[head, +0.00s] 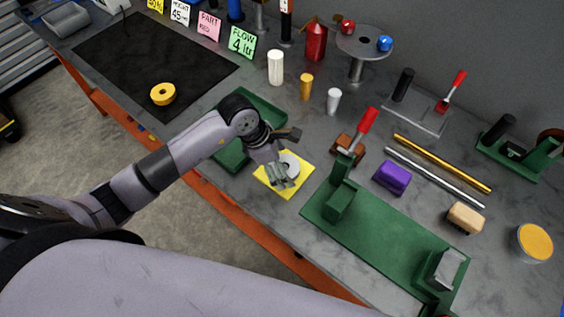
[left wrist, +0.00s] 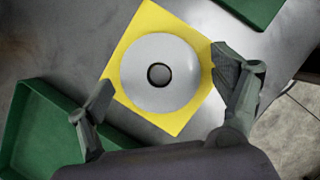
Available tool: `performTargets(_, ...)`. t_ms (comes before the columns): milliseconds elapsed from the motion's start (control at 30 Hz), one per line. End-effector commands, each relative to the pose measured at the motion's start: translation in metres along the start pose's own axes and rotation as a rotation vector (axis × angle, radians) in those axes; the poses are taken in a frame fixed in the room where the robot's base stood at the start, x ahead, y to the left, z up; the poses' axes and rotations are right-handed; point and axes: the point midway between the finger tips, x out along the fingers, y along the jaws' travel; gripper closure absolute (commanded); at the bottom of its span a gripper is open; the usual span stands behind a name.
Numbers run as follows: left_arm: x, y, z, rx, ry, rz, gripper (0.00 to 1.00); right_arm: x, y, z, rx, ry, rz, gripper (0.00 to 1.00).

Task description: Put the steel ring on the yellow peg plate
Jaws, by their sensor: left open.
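The steel ring (head: 292,160) lies flat over the yellow peg plate (head: 301,182) on the grey bench. In the left wrist view, the ring (left wrist: 184,82) sits near the middle of the yellow plate (left wrist: 150,20). A grey round shape with a dark border shows in the ring's hole; it looks like the peg's top. My left gripper (head: 282,176) is above the plate, partly covering the ring. In the left wrist view, its fingers (left wrist: 160,85) are wide apart on both sides of the ring, with nothing between them gripped. My right gripper is out of view.
A green tray (head: 270,103) stands just behind and left of the plate. A dark mat (head: 130,60) holds a yellow ring (head: 163,94).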

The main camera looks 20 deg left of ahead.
Motion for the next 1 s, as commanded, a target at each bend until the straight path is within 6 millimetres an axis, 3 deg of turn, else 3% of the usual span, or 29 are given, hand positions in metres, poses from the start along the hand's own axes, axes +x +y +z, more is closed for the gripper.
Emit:
performTargets(367, -0.005, 0.001, 0.001, 0.001, 0.000, 0.001, 0.13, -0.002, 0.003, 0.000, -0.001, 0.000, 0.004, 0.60)
performTargets(800, -0.090, 0.001, 0.000, 0.002, 0.000, 0.005, 0.13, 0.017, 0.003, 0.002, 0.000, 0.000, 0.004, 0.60)
performTargets(1000, -0.116, 0.001, 0.001, 0.000, 0.000, 0.002, 0.13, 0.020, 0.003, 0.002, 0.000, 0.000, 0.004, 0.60)
